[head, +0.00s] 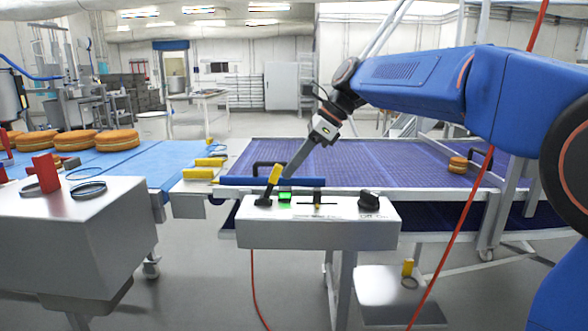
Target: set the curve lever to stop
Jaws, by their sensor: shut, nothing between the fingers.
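A lever with a yellow handle (274,175) rises from a dark base on top of the grey control box (315,236). The handle leans slightly to the right. My gripper (291,174) comes down from the upper right, its narrow dark fingers shut and empty. Its tips are just right of the yellow handle in the picture; I cannot tell whether they touch it. The lever's stop marking is too small to read.
The box top also carries a green lit button (285,197), a small switch (318,204) and a black knob (368,201). A purple conveyor (380,165) lies behind. A blue belt with filled rounds (118,140) and a grey cabinet (75,230) stand left.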

